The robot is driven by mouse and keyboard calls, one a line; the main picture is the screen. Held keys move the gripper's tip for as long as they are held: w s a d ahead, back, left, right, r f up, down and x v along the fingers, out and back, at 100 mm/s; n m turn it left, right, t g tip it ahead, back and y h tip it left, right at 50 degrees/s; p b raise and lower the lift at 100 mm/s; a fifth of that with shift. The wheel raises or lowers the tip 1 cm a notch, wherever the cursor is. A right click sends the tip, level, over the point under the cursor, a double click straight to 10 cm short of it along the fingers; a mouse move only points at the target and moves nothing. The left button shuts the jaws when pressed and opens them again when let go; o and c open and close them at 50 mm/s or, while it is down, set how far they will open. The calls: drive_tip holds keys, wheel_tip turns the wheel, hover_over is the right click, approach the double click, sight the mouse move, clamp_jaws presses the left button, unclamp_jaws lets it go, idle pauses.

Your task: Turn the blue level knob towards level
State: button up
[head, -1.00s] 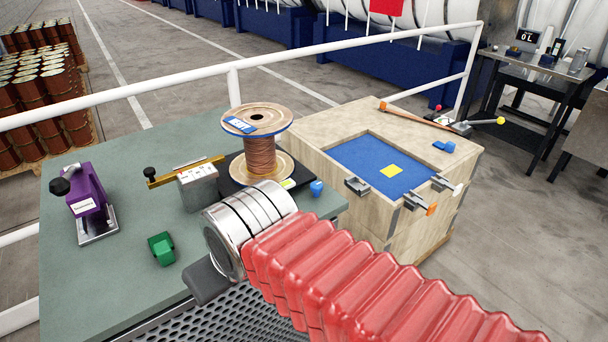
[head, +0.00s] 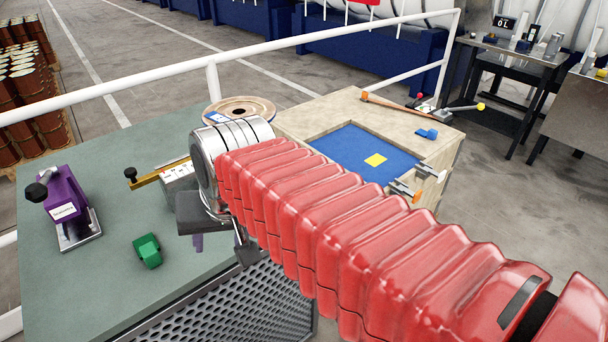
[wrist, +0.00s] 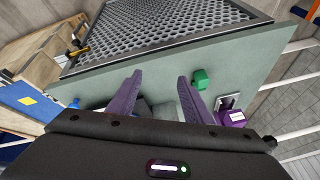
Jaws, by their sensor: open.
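The blue knob (wrist: 74,103) shows small in the wrist view, near the bench edge and left of my gripper. In the head view my red-sleeved arm hides it. My gripper (wrist: 160,77) has two purple fingers, apart and with nothing between them, over the green bench top (wrist: 235,62). In the head view only a bit of a purple finger shows below my wrist. The knob's angle is too small to tell.
A green block (head: 147,250) and a purple clamp-like device (head: 66,207) stand on the bench's left part. A brass-coloured bar with a pale block (head: 178,175) lies near the spool. A wooden crate (head: 300,117) with a blue recess stands right. A white rail (head: 150,75) runs behind.

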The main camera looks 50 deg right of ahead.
drive_tip(key=w+d+r+m, duration=0.1)
drive_tip(key=w+d+m, duration=0.1)
drive_tip(key=d+m, duration=0.35)
drive_tip(key=w+d+r+m+g, duration=0.1)
drive_tip(key=w+d+m, duration=0.1)
drive_tip(key=d+m, duration=0.35)
drive_tip(key=w+d+r+m, duration=0.1)
drive_tip(key=w+d+m, duration=0.25)
drive_tip(key=d, duration=0.25)
drive_tip(key=s+d+m+y, duration=0.1)
drive_tip(key=s+d+m, duration=0.1)
drive_tip(key=d+m, duration=1)
drive_tip(key=d, duration=0.5)
drive_tip(key=shift+s+f, duration=0.15)
drive_tip(key=shift+f, duration=0.1)
drive_tip(key=shift+m, duration=0.25)
drive_tip(key=x, duration=1.3)
drive_tip(key=shift+w+a+f, duration=0.3)
drive_tip(key=shift+w+a, duration=0.05)
drive_tip(key=shift+c, duration=0.6)
drive_tip(key=c, duration=0.9)
